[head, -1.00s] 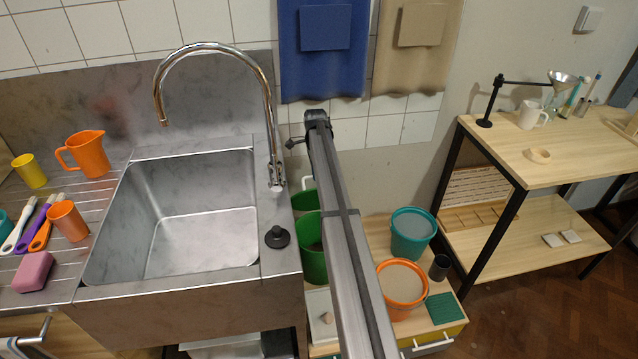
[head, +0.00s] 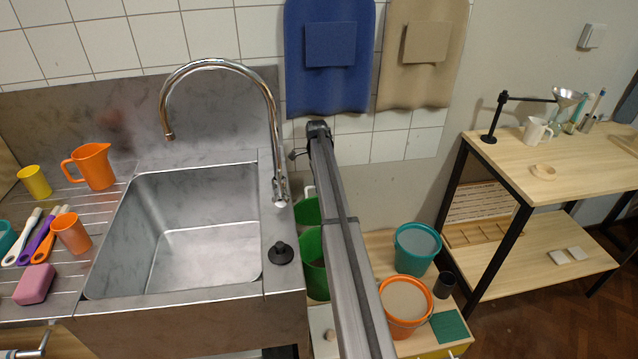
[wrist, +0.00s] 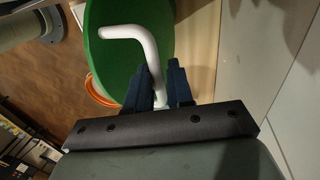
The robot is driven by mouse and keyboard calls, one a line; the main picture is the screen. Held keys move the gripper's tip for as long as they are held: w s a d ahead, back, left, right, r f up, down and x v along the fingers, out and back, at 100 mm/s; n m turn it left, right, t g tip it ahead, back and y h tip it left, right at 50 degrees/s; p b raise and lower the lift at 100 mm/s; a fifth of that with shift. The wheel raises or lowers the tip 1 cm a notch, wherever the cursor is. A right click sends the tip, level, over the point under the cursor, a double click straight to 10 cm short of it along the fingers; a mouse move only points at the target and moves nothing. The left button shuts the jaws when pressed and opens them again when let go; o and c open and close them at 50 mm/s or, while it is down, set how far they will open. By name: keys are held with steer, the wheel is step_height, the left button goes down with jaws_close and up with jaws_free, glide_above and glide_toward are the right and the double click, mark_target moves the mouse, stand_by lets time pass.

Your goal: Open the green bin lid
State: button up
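The green bin (head: 314,267) stands right of the sink, partly hidden behind my arm. Its green lid (head: 306,211) shows above and behind the bin's rim and looks tilted up, with a gap between them. The white bent handle of the lid shows in the wrist view (wrist: 128,32), across the green lid face (wrist: 103,60). My gripper (wrist: 160,75) has its dark blue fingers on both sides of the handle's lower end, closed on it. In the head view my arm hides the gripper.
A teal bucket (head: 416,249) and an orange-rimmed bucket (head: 404,302) stand right of my arm, with a dark cup (head: 444,285) beside them. The steel sink (head: 205,225) with its tall tap is at the left. A wooden table (head: 520,165) stands at the right.

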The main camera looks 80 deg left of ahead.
steer(key=shift+o, duration=1.3)
steer(key=shift+r, duration=0.35)
steer(key=d+v, duration=0.2)
steer(key=v, duration=0.7)
steer(key=shift+r, duration=0.6)
